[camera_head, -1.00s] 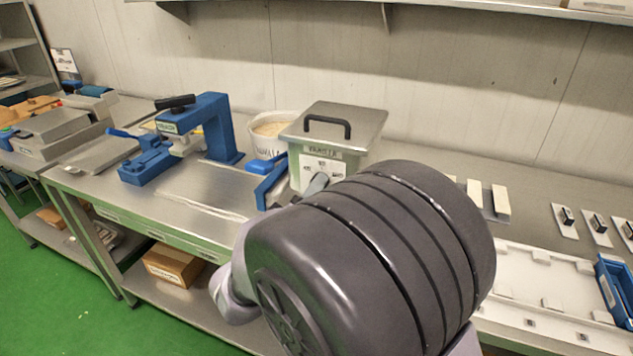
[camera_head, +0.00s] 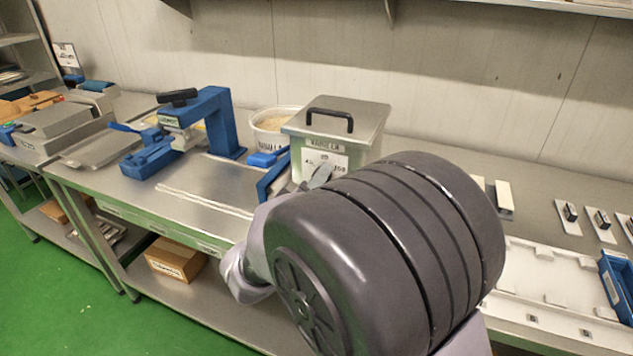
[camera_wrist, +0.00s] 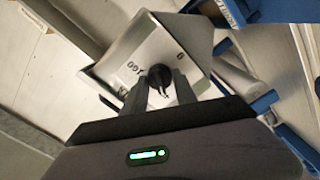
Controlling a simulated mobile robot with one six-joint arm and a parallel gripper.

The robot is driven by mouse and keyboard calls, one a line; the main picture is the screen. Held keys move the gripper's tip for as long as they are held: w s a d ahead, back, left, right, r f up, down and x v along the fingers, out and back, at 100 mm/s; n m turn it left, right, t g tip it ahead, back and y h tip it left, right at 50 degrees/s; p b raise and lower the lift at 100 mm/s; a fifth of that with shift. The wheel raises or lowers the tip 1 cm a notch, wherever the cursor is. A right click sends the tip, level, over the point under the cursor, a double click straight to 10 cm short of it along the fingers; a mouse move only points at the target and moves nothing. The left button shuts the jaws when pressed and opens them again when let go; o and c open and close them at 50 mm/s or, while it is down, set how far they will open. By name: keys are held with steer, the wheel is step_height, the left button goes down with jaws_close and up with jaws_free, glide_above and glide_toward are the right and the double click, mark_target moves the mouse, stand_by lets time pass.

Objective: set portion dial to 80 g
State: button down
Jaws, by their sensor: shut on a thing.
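The portion dial (camera_wrist: 159,77) is a small dark knob on the pale front plate of a metal box, seen in the wrist view. Printed marks stand around it, partly hidden by my fingers. My gripper (camera_wrist: 160,92) is shut on the dial, with one dark finger on each side. In the head view the box (camera_head: 318,133) has a label reading vanilla, a lid with a black handle and a white scale plate (camera_head: 325,160) on its front. My arm hides the dial there, and the set value cannot be read.
A blue press (camera_head: 218,120) stands to the left on the metal bench. To the right are a white tray (camera_head: 535,285), a blue bin (camera_head: 617,285) and several small blocks on plates.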

steer(key=m+b, duration=0.2)
steer(key=m, duration=0.9)
steer(key=shift+d, duration=0.1)
steer(key=shift+m, duration=0.4)
stand_by(0.4)
steer(key=c, duration=1)
jaws_free()
